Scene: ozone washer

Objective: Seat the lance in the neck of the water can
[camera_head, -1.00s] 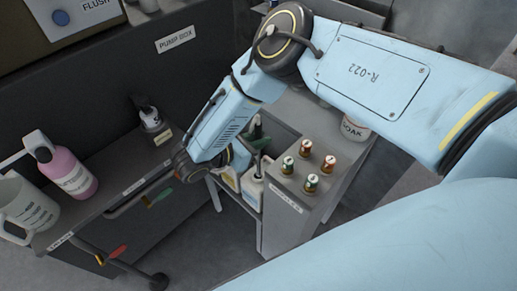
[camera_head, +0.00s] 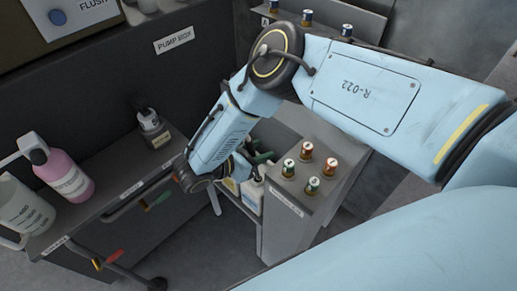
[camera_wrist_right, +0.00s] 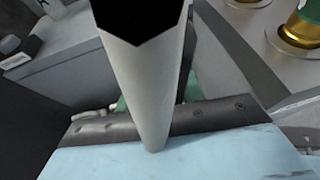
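My right gripper (camera_head: 247,163) is low over the lower shelf of the grey stand, largely hidden by its own wrist. Dark green parts (camera_head: 262,157) show beside it, possibly the lance; I cannot tell whether they are held. A white can (camera_head: 250,192) with a label stands just below, probably the water can. Its neck is largely hidden, so contact with the lance cannot be judged. In the right wrist view a pale tapered rod (camera_wrist_right: 147,85) with a black faceted end fills the middle, with green behind it. My left gripper is not in view.
Several capped vials (camera_head: 306,150) stand on the grey stand (camera_head: 292,232) right of the gripper. A pink bottle (camera_head: 65,172) and a clear jug (camera_head: 22,212) stand on the left cart. A small dark-topped bottle (camera_head: 150,122) stands behind. Blue-capped vials (camera_head: 307,18) are at the back.

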